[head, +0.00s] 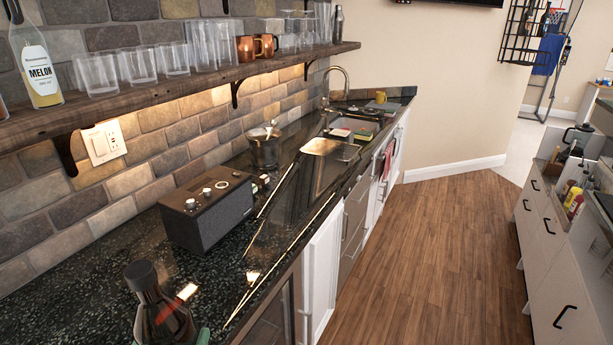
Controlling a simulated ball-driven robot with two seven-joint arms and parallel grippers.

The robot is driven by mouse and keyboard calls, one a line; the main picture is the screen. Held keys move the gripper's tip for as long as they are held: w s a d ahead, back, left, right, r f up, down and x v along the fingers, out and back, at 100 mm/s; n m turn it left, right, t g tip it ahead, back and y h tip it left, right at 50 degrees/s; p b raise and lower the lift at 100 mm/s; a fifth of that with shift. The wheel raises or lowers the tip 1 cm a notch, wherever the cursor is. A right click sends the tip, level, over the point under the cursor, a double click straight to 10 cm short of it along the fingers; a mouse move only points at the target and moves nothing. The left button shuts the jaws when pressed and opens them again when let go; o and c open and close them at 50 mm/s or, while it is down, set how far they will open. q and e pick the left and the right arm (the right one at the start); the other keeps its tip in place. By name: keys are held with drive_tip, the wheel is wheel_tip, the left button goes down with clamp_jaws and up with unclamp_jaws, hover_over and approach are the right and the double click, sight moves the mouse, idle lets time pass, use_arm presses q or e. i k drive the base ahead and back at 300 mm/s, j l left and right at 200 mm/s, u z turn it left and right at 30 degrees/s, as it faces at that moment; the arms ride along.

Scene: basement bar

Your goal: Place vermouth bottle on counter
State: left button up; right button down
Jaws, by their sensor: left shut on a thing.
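The vermouth bottle (160,308), dark glass with a dark cap, shows at the bottom left in the head view. It looks upright in front of the black speckled counter (95,258). Its lower part is cut off by the frame edge, so I cannot tell whether its base touches the counter. My left gripper (170,339) is shut on the bottle; only small greenish parts of it show at the bottom edge on either side of the glass. My right gripper is not in view.
A black radio (207,211) stands on the counter beyond the bottle, with an ice bucket (264,150) and a sink (352,126) farther back. A wooden shelf (215,73) holds glasses, mugs and a melon bottle (36,60). Bare counter lies left of the radio.

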sight(321, 179)
drive_tip(key=i+l, duration=0.4)
drive_tip(key=i+l+z, duration=0.1)
drive_tip(key=i+l, duration=0.3)
drive_tip(key=i, duration=0.2)
drive_tip(key=i+l, duration=0.4)
drive_tip(key=i, duration=0.15)
drive_tip(key=i+l, duration=0.35)
drive_tip(key=i, duration=0.15)
drive_tip(key=l+z, duration=0.05)
